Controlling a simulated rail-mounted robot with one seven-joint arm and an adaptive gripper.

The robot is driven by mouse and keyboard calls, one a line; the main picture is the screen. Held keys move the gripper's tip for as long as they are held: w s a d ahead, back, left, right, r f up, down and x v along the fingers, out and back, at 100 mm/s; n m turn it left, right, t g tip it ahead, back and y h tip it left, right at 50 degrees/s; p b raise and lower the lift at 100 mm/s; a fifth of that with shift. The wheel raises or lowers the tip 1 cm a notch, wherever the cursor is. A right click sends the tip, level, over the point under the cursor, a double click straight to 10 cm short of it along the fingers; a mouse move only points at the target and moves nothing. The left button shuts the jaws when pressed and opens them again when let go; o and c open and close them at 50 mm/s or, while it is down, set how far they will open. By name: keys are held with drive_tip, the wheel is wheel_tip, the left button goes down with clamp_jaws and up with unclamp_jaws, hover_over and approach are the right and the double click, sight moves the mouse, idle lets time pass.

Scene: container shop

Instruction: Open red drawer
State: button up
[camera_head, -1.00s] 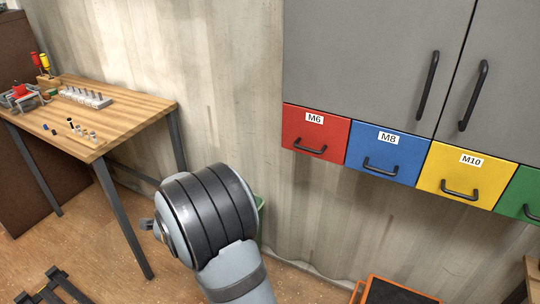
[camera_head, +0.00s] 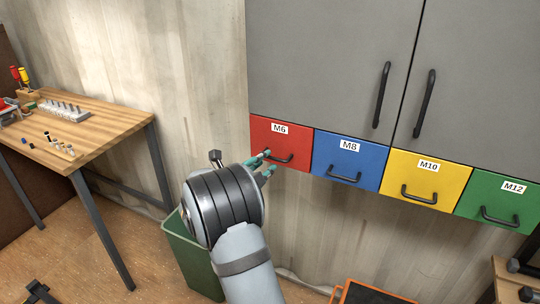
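The red drawer (camera_head: 266,130), labelled M6, is the leftmost in the row of coloured drawers under the grey cabinet. It looks shut, with its front level with its neighbours. Its black handle (camera_head: 284,159) is near the lower edge. My gripper (camera_head: 267,162) is at the left end of this handle, its teal fingertips spread apart, one above the other. I cannot tell whether the fingertips touch the handle or the drawer front. My arm hides part of the gripper.
Blue (camera_head: 349,160), yellow (camera_head: 428,180) and green (camera_head: 497,201) drawers continue to the right. The grey cabinet (camera_head: 330,60) is above. A green bin (camera_head: 193,262) stands below my arm. A wooden table (camera_head: 105,125) with small parts is at the left. An orange-edged object (camera_head: 365,292) is at the bottom.

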sight(270, 158)
drive_tip(key=shift+p+x, duration=0.45)
drive_tip(key=shift+x, duration=1.6)
drive_tip(key=shift+d, duration=0.1)
drive_tip(key=shift+c, duration=0.2)
clamp_jaws()
drive_tip(key=shift+r, duration=0.1)
